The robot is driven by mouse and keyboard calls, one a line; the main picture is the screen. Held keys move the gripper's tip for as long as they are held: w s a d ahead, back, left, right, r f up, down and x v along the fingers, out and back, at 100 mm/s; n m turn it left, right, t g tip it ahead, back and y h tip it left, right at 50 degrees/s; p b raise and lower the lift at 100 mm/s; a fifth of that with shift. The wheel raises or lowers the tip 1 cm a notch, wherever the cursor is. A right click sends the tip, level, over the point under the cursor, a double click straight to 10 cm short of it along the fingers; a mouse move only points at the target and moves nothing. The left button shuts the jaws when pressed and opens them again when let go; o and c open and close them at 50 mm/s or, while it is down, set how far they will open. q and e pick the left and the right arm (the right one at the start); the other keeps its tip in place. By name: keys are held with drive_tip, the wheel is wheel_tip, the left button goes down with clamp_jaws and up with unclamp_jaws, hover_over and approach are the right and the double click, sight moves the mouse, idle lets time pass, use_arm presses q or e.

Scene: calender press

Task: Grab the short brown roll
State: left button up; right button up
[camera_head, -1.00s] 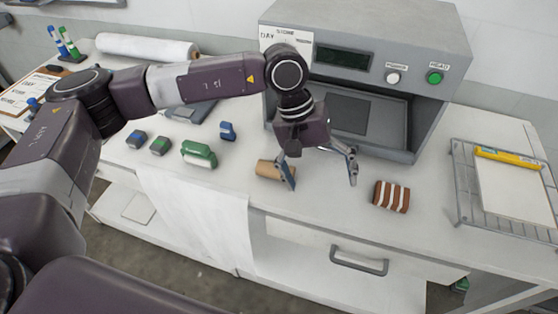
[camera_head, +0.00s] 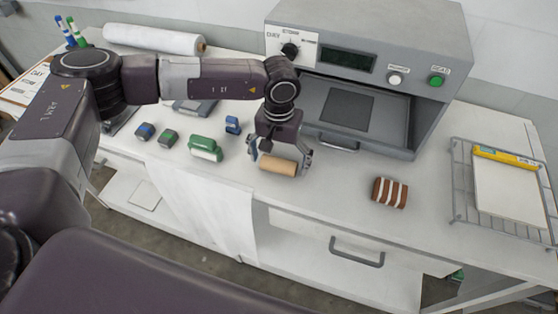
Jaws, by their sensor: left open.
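The short brown roll (camera_head: 278,166) is a plain tan cylinder lying on the white worktop near its front edge, in front of the grey press. My left gripper (camera_head: 280,160) is open and sits right at the roll from behind and above. One finger is by the roll's left end and the other by its right end. I cannot tell whether the fingers touch it. The roll's upper back edge is partly hidden by the gripper. My right gripper is not in view.
A green and white roll (camera_head: 205,148) and small blue and green items stand to the left. The grey press (camera_head: 428,120) rises behind. A wire rack (camera_head: 462,190) is at far right.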

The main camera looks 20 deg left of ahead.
use_arm(q)
drive_tip(key=c, duration=1)
